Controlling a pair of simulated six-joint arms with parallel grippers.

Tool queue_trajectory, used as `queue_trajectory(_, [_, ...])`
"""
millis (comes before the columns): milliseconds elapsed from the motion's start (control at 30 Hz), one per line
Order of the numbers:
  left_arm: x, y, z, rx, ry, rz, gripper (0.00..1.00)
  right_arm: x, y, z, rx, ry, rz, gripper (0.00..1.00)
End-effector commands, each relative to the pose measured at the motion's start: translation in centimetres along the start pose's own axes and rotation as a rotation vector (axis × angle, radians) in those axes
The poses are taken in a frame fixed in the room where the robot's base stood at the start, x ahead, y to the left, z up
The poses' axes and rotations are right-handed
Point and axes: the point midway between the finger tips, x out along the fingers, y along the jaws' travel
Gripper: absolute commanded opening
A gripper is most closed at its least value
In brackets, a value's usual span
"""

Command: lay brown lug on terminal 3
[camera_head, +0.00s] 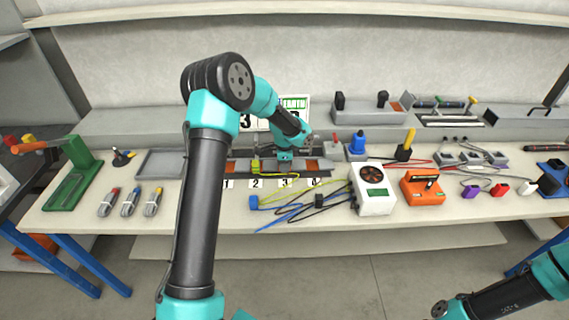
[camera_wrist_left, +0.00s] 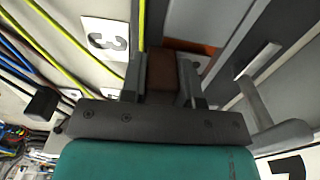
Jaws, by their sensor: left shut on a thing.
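My left gripper (camera_head: 285,160) is low over the terminal rail (camera_head: 325,167), behind the label card 3 (camera_head: 285,184). In the left wrist view its fingers (camera_wrist_left: 165,78) are shut on a brown block-shaped piece, the brown lug (camera_wrist_left: 162,70). An orange-copper plate (camera_wrist_left: 192,46) shows just beyond the lug, and card 3 (camera_wrist_left: 107,40) lies to its left. I cannot tell whether the lug touches terminal 3. The head view hides the lug behind the gripper. My right gripper is out of view; only part of that arm shows at the lower right.
A yellow-green connector (camera_head: 255,166) sits on the rail to the left. Yellow, blue and black cables run across the table in front, towards a white meter box (camera_head: 372,190). An orange device (camera_head: 422,187) stands farther right.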

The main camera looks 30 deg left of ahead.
Motion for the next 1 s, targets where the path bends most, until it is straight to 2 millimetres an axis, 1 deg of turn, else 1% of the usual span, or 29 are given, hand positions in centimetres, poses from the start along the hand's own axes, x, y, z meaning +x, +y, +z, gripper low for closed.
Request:
queue_trajectory(267, [0.57, 0.03, 0.01, 0.000, 0.000, 0.001, 0.07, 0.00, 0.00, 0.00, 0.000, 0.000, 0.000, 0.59])
queue_trajectory(300, [0.55, 0.02, 0.00, 0.000, 0.000, 0.001, 0.32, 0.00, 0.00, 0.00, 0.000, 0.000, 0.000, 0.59])
queue_trajectory(500, [0.53, 0.02, 0.00, 0.000, 0.000, 0.001, 0.51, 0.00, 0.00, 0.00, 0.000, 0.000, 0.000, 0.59])
queue_trajectory(600, [0.53, 0.02, 0.00, 0.000, 0.000, 0.001, 0.59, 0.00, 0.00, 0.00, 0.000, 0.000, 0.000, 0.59])
queue_trajectory(867, [0.42, 0.01, 0.00, 0.000, 0.000, 0.000, 0.59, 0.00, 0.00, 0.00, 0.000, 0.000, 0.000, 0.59])
queue_trajectory(1000, [-0.38, -0.04, -0.02, -0.001, 0.001, -0.002, 0.59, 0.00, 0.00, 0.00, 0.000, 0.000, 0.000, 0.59])
